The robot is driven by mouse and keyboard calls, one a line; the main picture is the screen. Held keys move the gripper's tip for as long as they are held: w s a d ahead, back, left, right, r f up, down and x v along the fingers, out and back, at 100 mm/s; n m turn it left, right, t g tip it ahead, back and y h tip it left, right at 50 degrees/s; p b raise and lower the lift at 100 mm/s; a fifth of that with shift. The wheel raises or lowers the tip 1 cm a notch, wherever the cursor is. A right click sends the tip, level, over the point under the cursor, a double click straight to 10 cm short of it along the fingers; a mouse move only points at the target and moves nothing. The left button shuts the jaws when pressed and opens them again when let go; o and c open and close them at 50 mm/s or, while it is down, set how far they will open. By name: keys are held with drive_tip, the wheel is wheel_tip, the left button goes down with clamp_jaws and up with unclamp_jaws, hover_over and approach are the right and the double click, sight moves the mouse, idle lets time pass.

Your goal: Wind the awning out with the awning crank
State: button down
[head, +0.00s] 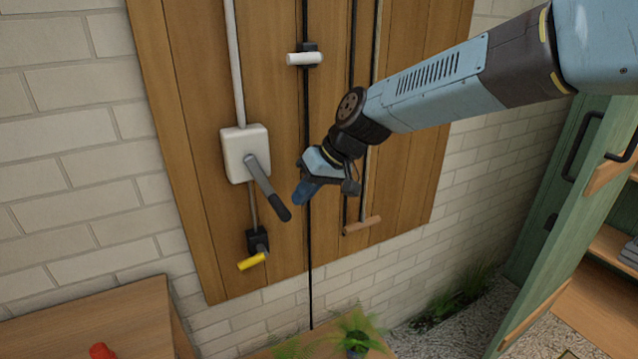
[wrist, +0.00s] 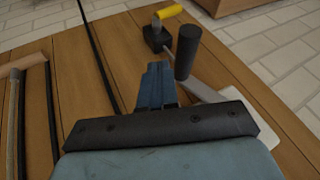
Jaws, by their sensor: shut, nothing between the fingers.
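The awning crank (head: 262,180) is a grey arm with a black grip, mounted on a white box (head: 236,148) on the wooden wall panel. It points down and to the right. In the wrist view the black grip (wrist: 187,52) stands just right of my fingers. My gripper (head: 302,194) is shut and empty, close to the right of the black grip in the head view. It appears apart from the grip. In the wrist view the shut fingertips (wrist: 155,72) point toward the panel, and my gripper body partly hides the white box.
A yellow handle on a black block (head: 252,261) is below the crank. A white handle (head: 303,59) is higher up on a black rod. A wooden handle (head: 361,226) hangs to the right. A wooden bench (head: 90,310) is lower left, a green cabinet (head: 560,220) right.

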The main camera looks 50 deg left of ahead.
drive_tip(key=shift+s+a+f, duration=0.15)
drive_tip(key=shift+s+f, duration=0.05)
drive_tip(key=shift+s, duration=0.5)
drive_tip(key=shift+f, duration=0.1)
